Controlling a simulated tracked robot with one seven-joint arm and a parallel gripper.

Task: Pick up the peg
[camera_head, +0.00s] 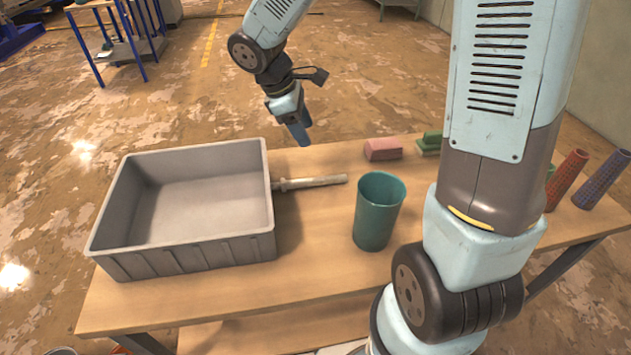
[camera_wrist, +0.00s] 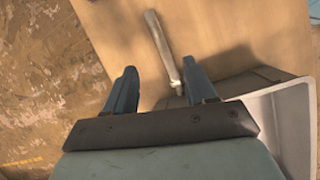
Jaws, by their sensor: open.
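The peg seems to be the pale, slim rod (camera_head: 318,181) lying flat on the wooden table, its left end close to the right wall of the grey bin. My gripper (camera_head: 303,140) hangs above the table's far edge, beyond the rod and apart from it. In the wrist view my gripper (camera_wrist: 160,68) is open and empty, with two blue fingers. The rod (camera_wrist: 158,42) shows there ahead of the fingers, tilted, with its near end in the gap towards the right finger.
The empty grey bin (camera_head: 268,215) stands left of the rod. A teal cup (camera_head: 375,222) stands to its front right. Red (camera_head: 567,180) and purple (camera_head: 603,180) cylinders stand far right.

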